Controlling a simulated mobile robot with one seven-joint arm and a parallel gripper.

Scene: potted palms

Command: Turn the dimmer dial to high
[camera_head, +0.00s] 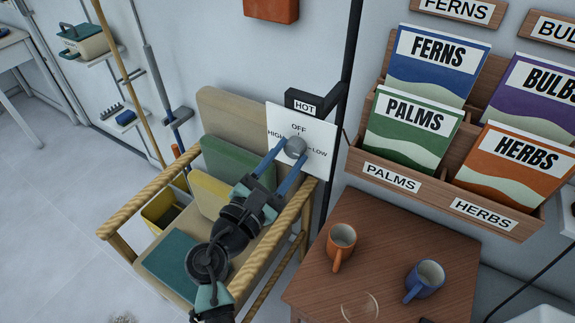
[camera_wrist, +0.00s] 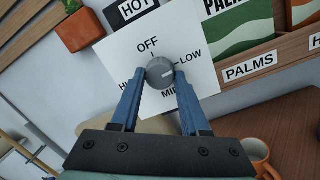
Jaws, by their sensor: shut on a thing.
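The round grey dimmer dial (camera_head: 295,148) sits on a white wall panel (camera_head: 318,135). The wrist view shows the dial (camera_wrist: 160,70) between my fingertips, with a pale mark on its right side, roughly toward LOW; its exact setting is hard to tell. The panel (camera_wrist: 118,52) reads OFF above, LOW at right, a partly hidden HIGH at left and a partly hidden label starting MI below. My gripper (camera_head: 290,155) is shut on the dial, its blue fingers on either side; the wrist view shows the gripper (camera_wrist: 160,82) too.
A rope-railed bench (camera_head: 165,188) with cushions lies under my arm. At right are a wooden packet rack (camera_head: 355,158) and a wooden table (camera_head: 385,235) with an orange mug (camera_head: 342,237) and a blue mug (camera_head: 428,278).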

